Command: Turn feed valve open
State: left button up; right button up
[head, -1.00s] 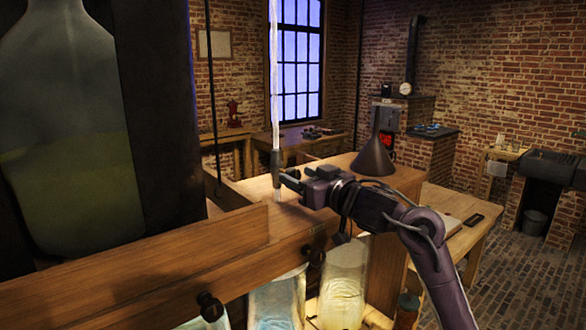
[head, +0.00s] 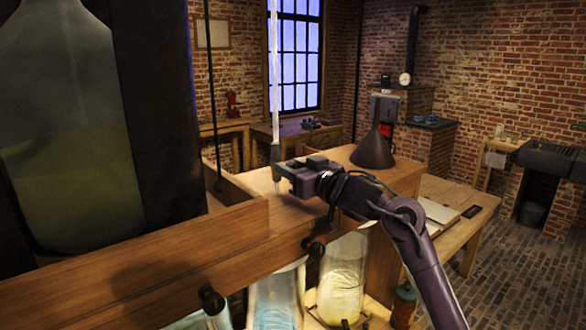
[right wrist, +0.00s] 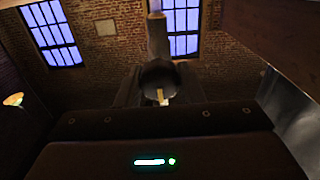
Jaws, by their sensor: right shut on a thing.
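The feed valve (head: 275,153) is a dark fitting at the lower end of a pale hanging tube (head: 274,80), above the wooden bench top. My right gripper (head: 282,173) is at the fitting's lower part and shut on it. Its jaws hide part of the valve, so I cannot tell how far its handle is turned. In the right wrist view the valve shows as a grey upright body with a dark round part (right wrist: 158,75), straight ahead of the gripper. My left gripper is not in view.
A dark funnel (head: 373,151) stands on the bench top, right of my gripper. Glass jars (head: 342,275) stand below the wooden beam (head: 150,265) with its black knobs. A large bottle (head: 65,130) of yellowish liquid fills the left.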

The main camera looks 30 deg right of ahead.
jog(key=n+b, duration=0.2)
jog(key=n, duration=0.2)
jog(key=shift+f+n, duration=0.15)
jog(key=shift+n, duration=0.25)
jog(key=n+b, duration=0.3)
jog(key=n, duration=0.1)
jog(key=shift+n, duration=0.3)
jog(key=n+b, duration=0.2)
jog(key=n, duration=0.2)
jog(key=shift+a, duration=0.1)
jog(key=shift+f+n+b, duration=0.1)
jog(key=shift+n+b, duration=0.75)
jog(key=shift+n, duration=1.35)
jog(key=o, duration=0.9)
jog(key=shift+o, duration=0.2)
